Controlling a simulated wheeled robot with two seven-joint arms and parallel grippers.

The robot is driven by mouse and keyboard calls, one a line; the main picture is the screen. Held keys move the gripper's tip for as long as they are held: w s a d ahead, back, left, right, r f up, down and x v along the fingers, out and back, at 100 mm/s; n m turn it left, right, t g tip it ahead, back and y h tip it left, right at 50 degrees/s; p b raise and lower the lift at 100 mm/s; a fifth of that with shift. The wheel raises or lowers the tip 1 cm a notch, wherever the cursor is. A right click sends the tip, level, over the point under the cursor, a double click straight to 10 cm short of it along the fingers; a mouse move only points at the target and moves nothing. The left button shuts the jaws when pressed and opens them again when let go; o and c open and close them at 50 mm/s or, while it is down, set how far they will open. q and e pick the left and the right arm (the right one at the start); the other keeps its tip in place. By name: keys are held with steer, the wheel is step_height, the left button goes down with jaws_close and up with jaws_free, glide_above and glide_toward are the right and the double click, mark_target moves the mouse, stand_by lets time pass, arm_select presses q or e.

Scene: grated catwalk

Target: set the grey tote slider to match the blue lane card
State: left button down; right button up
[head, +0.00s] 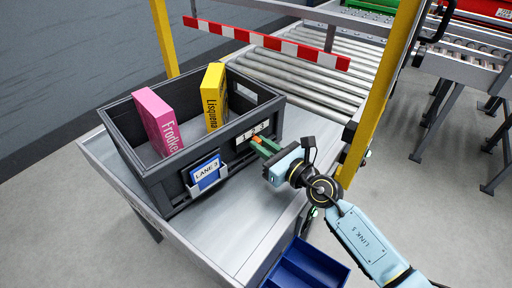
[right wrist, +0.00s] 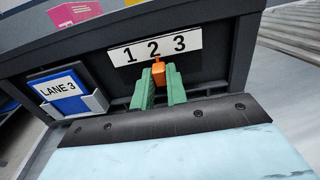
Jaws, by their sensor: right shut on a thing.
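The grey tote (head: 174,172) stands on a metal conveyor end, its front wall facing me. A blue lane card (head: 205,173) in a holder on that wall reads "LANE 3"; it also shows in the right wrist view (right wrist: 66,103). A white scale (right wrist: 154,48) marked 1, 2, 3 is on the same wall. The orange slider (right wrist: 158,72) is below it, its tip under the 2. My right gripper (right wrist: 160,85) is shut on the slider, a green finger on each side; the fingers hide its lower part. My left gripper is not in view.
A pink box (head: 158,122) and a yellow box (head: 214,98) stand in the tote. A yellow post (head: 378,100) rises close by my right arm. A blue bin (head: 306,268) is below, and a red-and-white bar (head: 265,41) spans behind.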

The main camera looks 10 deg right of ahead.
steer(key=shift+w+d+b, duration=0.35)
steer(key=shift+w+d, duration=0.05)
steer(key=shift+d, duration=0.25)
steer(key=shift+w+d+b, duration=0.3)
steer(key=shift+w+d, duration=0.1)
steer(key=shift+d, duration=0.2)
stand_by(0.7)
steer(key=o, duration=0.6)
steer(key=shift+c, duration=0.2)
steer(key=shift+v, duration=3.5)
